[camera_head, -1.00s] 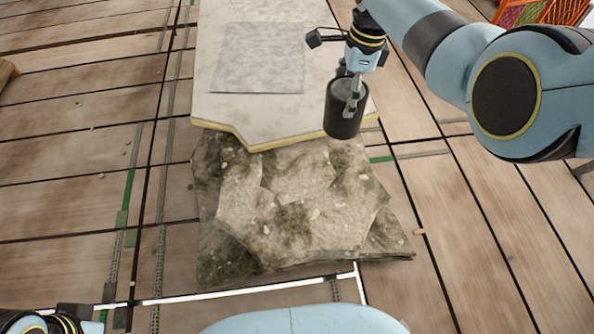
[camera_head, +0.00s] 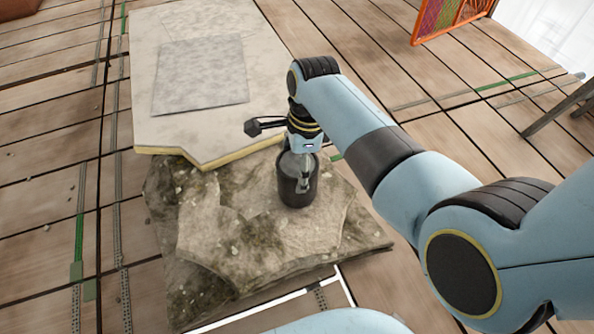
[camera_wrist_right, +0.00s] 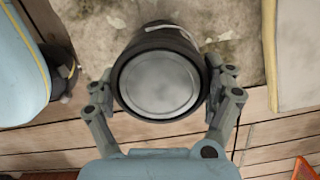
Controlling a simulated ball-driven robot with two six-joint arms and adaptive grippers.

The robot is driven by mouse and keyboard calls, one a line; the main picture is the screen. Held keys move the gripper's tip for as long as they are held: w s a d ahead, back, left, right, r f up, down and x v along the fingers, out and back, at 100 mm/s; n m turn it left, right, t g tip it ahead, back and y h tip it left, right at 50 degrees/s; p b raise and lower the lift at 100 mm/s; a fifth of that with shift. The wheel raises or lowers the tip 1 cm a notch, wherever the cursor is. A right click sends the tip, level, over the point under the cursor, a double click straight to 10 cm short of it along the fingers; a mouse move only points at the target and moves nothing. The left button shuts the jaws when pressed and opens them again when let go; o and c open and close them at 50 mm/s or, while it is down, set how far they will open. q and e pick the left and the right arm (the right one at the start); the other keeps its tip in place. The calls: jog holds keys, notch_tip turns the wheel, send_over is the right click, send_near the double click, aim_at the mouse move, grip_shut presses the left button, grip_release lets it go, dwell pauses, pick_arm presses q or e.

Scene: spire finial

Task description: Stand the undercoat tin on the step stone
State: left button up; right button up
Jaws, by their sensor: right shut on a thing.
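The undercoat tin (camera_head: 298,186) is a dark cylinder with a grey lid. My right gripper (camera_head: 303,172) is shut on it and holds it upright over the right part of the step stone. In the right wrist view the tin's round lid (camera_wrist_right: 160,82) sits between both fingers of the right gripper (camera_wrist_right: 160,88). The step stone (camera_head: 225,235) is a rough, mossy grey-brown slab with a flat top. I cannot tell whether the tin's base touches the stone or hangs just above it. My left gripper is out of view.
A pale slab with a yellowish edge (camera_head: 235,150) adjoins the stone's far side, with a grey square sheet (camera_head: 200,75) on it. An orange frame (camera_head: 445,22) stands at the far right. Bare plank floor (camera_head: 45,180) lies around.

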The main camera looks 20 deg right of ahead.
jog(key=shift+f, duration=0.55)
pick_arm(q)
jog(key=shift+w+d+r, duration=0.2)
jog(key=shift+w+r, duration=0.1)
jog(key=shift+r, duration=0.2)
pick_arm(e)
jog(key=shift+r, duration=0.1)
jog(key=o, duration=1.5)
